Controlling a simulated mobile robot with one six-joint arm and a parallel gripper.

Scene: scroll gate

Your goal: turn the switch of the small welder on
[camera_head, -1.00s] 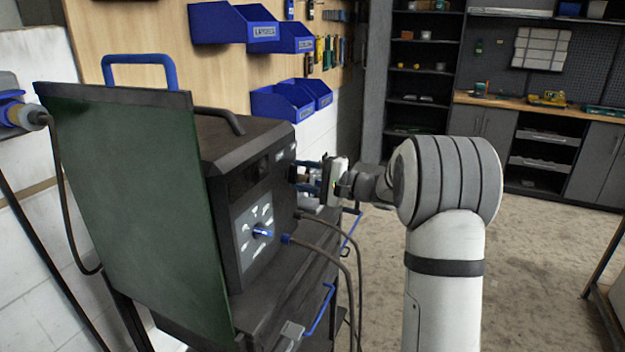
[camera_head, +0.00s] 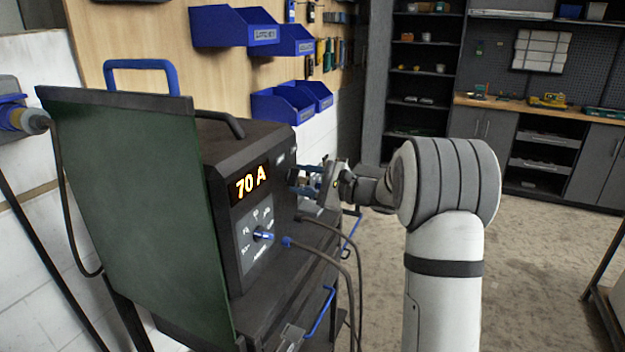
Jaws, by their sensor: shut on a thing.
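The small welder (camera_head: 268,142) is a dark box on a cart, its front panel facing right. Its display (camera_head: 251,182) is lit and reads "70 A" in orange. A blue knob (camera_head: 263,236) sits on the dial panel below it. My gripper (camera_head: 308,178) is at the upper right part of the front panel and is shut on the switch there. The switch itself is mostly hidden by the fingers.
A dark green panel (camera_head: 135,215) stands at the welder's left side. Cables (camera_head: 335,262) hang from the welder's front below my gripper. Blue bins (camera_head: 290,102) hang on the wall behind.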

